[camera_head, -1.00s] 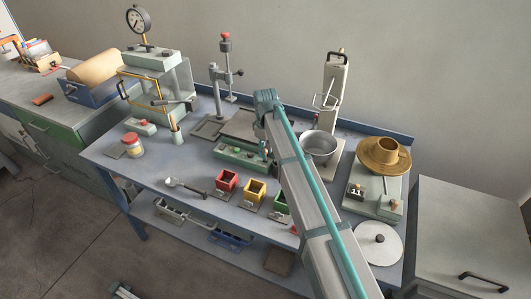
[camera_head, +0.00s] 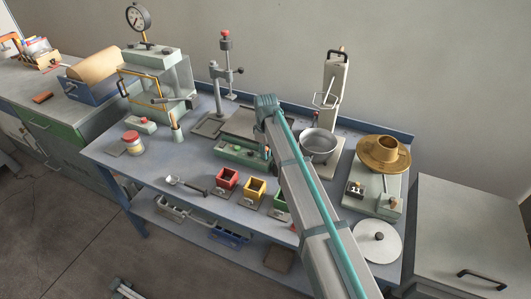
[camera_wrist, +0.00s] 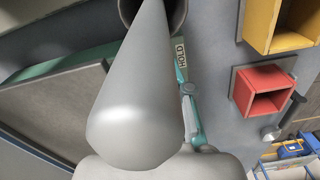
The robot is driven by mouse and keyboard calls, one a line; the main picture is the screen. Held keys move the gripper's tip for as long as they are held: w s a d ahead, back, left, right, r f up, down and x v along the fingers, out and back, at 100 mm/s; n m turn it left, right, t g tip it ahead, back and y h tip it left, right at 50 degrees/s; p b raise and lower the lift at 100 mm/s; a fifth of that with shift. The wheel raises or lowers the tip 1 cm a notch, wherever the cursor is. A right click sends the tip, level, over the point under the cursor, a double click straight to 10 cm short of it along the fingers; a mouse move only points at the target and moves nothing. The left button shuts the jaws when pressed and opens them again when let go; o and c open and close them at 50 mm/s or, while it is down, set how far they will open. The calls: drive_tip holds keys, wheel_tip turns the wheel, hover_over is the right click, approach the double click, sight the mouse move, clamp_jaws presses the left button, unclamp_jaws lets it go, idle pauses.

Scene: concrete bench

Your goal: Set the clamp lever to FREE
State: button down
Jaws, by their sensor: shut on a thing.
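The clamp's long green base (camera_head: 236,152) lies on the blue bench, left of my arm in the head view; its right end is partly covered. In the wrist view a small label reading HOLD (camera_wrist: 181,58) shows beside a teal part. My gripper (camera_wrist: 150,25) shows as a large smooth grey tapered shape through the middle of the wrist view. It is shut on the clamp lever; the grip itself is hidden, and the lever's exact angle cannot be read. In the head view my arm hides the gripper. No FREE label is visible.
Red (camera_head: 228,178), yellow (camera_head: 252,188) and green (camera_head: 280,203) boxes stand in front of the clamp. A metal pot (camera_head: 318,146) is right of my arm. A post stand (camera_head: 216,95) rises behind. A spoon (camera_head: 185,183) lies at the front left.

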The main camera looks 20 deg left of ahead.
drive_tip(key=shift+r, duration=0.1)
drive_tip(key=shift+w+a+r+g+p, duration=0.1)
drive_tip(key=shift+w+r+g+p, duration=0.05)
drive_tip(key=shift+w+g+p, duration=0.4)
drive_tip(key=shift+g+p, duration=0.2)
drive_tip(key=shift+g, duration=0.65)
